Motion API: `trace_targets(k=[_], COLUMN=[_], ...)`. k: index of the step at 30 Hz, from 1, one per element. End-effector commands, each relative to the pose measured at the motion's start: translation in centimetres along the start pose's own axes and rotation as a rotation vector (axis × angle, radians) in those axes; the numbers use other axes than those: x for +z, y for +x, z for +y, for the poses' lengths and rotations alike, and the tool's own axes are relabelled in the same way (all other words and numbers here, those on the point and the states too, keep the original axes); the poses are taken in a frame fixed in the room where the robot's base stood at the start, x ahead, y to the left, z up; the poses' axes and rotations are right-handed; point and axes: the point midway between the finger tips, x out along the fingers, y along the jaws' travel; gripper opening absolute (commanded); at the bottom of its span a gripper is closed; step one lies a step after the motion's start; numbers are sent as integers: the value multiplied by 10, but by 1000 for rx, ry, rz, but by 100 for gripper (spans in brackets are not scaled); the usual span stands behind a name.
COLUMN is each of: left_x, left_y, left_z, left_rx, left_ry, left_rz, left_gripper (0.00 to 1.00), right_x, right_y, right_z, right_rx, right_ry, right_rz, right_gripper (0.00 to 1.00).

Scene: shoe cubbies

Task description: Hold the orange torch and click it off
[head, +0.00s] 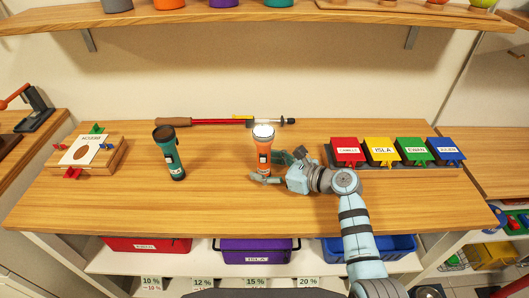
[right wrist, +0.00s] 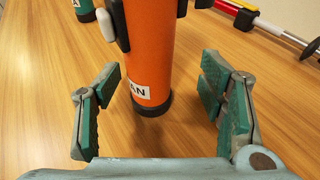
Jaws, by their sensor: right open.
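The orange torch (head: 264,157) stands upright on the wooden table in the head view, with its white head on top glowing brightly. In the right wrist view its orange body (right wrist: 148,45) stands between and just beyond my fingers, with a white label ending in "AN" and a black base. A dark switch part shows on its left side. My right gripper (head: 270,169) is open around the torch's near side; its teal-padded fingers (right wrist: 160,100) are apart from the body on both sides. My left gripper is not in view.
A dark green torch (head: 170,155) stands to the left. A red rod tool (head: 220,122) lies behind. A row of coloured boxes (head: 383,151) stands right of my arm. A wooden box (head: 85,155) sits at far left. The table's front left is clear.

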Motion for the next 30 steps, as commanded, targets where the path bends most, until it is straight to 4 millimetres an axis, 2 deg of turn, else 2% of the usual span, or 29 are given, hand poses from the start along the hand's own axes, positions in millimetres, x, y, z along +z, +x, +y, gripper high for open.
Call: trace_targets(k=[5, 14, 30], left_x=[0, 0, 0], left_y=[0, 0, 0], left_z=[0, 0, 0], left_rx=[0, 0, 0], left_ry=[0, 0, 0], left_rz=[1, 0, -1], left_gripper=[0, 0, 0], right_x=[0, 0, 0], right_y=[0, -1, -1], right_z=[0, -1, -1], right_rx=[-1, -2, -2], right_ry=[0, 1, 1], right_rz=[0, 0, 0], right_gripper=[64, 16, 15])
